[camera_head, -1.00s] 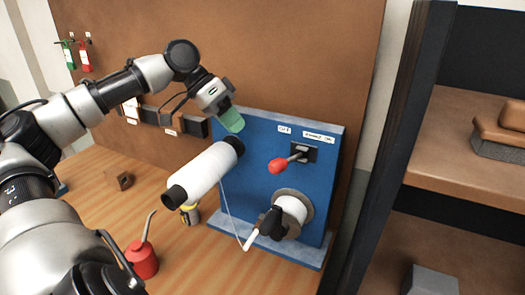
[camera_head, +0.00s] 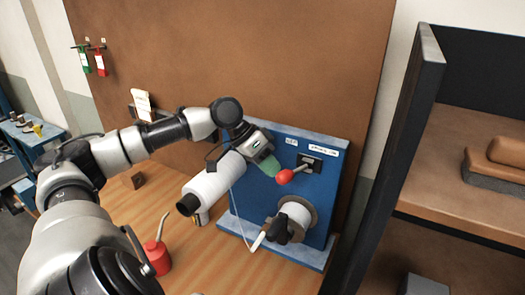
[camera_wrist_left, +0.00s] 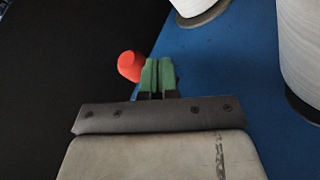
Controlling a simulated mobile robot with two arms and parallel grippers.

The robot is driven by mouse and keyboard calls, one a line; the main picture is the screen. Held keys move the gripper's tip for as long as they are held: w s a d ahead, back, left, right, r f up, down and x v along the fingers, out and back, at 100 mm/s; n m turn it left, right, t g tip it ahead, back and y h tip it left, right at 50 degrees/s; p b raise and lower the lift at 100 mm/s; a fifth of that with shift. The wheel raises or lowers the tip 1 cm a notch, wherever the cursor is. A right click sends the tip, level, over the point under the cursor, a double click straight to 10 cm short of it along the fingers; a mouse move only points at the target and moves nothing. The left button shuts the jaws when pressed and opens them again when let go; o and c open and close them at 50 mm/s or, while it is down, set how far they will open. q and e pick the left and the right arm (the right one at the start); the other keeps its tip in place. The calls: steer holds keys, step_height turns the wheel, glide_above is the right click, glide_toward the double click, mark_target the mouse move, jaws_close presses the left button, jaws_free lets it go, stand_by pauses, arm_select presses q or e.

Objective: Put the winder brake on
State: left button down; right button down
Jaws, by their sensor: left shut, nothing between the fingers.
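The brake lever with a red knob (camera_head: 285,176) sticks out from a dark slotted plate (camera_head: 312,163) on the blue winder panel (camera_head: 262,187). The knob points to the lower left in the head view. My left gripper (camera_head: 271,169) is shut and empty, its green fingertips close beside the knob on its left. In the left wrist view the red knob (camera_wrist_left: 130,66) shows just left of the green fingertips (camera_wrist_left: 158,72). I cannot tell whether they touch. My right gripper is not in view.
A white roll (camera_head: 210,187) sticks out from the panel below my left wrist. A spool with a black crank (camera_head: 285,225) sits below the lever. A red oil can (camera_head: 157,257) stands on the wooden bench. A brown shelf (camera_head: 470,185) stands at the right.

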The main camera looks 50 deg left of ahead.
arm_select(q)
steer(key=shift+d+f, duration=0.1)
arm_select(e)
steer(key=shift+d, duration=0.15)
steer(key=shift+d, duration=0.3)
